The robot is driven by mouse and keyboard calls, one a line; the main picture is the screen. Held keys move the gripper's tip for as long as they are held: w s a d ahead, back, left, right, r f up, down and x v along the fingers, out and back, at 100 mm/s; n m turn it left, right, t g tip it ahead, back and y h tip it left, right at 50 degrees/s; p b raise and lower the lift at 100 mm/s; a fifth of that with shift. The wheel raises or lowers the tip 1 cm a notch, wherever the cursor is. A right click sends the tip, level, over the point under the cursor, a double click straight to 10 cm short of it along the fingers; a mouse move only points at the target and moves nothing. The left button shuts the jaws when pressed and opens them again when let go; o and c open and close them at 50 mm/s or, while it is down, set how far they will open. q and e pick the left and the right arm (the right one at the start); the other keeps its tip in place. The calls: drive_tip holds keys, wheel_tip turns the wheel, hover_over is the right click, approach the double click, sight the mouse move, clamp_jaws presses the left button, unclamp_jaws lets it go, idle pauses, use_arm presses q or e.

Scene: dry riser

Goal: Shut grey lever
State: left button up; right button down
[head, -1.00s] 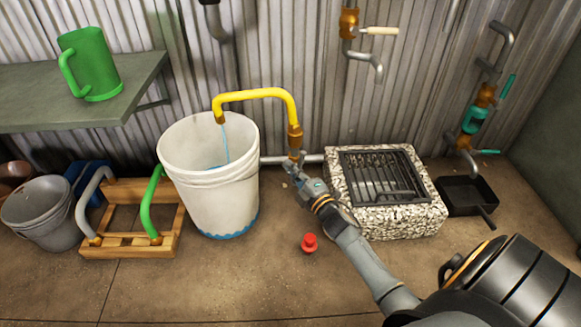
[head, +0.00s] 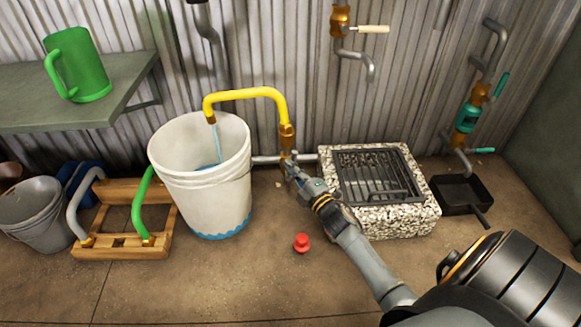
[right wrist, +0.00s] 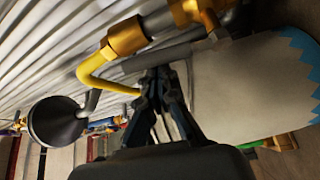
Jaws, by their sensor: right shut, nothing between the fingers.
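A yellow bent spout (head: 247,94) rises from a brass fitting (head: 287,137) and pours a thin blue stream into the white bucket (head: 203,190). My right gripper (head: 288,167) is shut at the foot of that fitting, with nothing between its fingers. In the right wrist view the closed fingers (right wrist: 160,77) are close to a dark grey bar (right wrist: 180,57) beside the brass and the yellow spout (right wrist: 92,70). I cannot tell whether this bar is the grey lever or a pipe, or whether the fingers touch it. My left gripper is not in view.
A stone grill (head: 390,218) stands right of my gripper, with a black pan (head: 460,193) beyond it. A red knob-like piece (head: 301,243) lies on the floor. A wooden frame (head: 120,252) with grey and green bent handles stands left of the bucket.

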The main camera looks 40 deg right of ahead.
drive_tip(key=shift+s+d, duration=0.15)
drive_tip(key=shift+d, duration=0.15)
drive_tip(key=shift+s+d+f+p, duration=0.5)
drive_tip(key=shift+d, duration=0.3)
drive_tip(key=shift+s+d+f+p, duration=0.45)
drive_tip(key=shift+d+f, duration=0.05)
drive_tip(key=shift+d, duration=0.25)
